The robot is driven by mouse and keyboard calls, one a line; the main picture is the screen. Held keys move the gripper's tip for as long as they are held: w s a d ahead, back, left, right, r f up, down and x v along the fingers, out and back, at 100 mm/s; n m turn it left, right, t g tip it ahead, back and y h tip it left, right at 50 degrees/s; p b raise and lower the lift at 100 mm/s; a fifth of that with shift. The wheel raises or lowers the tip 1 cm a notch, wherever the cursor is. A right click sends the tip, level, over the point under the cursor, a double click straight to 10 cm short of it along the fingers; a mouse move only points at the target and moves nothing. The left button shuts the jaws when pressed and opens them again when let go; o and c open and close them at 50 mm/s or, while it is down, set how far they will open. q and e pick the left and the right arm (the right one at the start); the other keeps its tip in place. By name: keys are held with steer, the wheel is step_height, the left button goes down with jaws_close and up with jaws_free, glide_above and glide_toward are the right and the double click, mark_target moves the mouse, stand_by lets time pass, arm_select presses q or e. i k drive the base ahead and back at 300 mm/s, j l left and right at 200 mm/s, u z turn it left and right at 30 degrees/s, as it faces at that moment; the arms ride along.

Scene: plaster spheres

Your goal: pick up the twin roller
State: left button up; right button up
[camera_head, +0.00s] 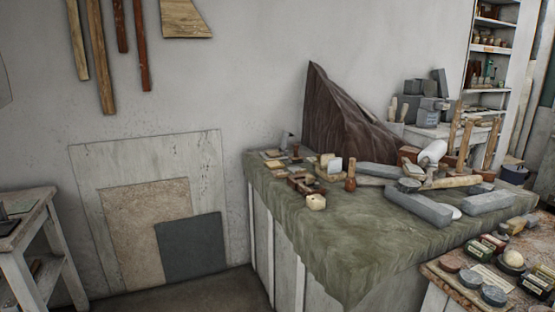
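I cannot surely make out the twin roller among the small crowded things on the cloth-covered table (360,255). A white cylinder (433,152) lies tilted among tools and grey blocks at the table's right part. A pale, long rod-like piece (458,182) lies just below it. I cannot tell whether either belongs to a twin roller. Neither of my grippers is in view.
Grey blocks (419,207) and an upright wooden-handled tool (350,175) crowd the table. A dark brown draped shape (335,115) rises behind. A side table (470,295) with round pieces stands front right. Boards (190,247) lean on the wall; the green cloth's front is clear.

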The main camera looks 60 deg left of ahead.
mark_target(297, 158)
steer(key=i+j+u, duration=0.15)
steer(key=j+u, duration=0.15)
steer(key=i+j+u, duration=0.15)
steer(key=j+u, duration=0.15)
steer(key=i+j+u, duration=0.4)
steer(key=i+j, duration=0.4)
steer(key=j, duration=0.25)
steer(key=i+j+u, duration=0.1)
steer(key=i+j, duration=0.45)
steer(key=j, duration=0.1)
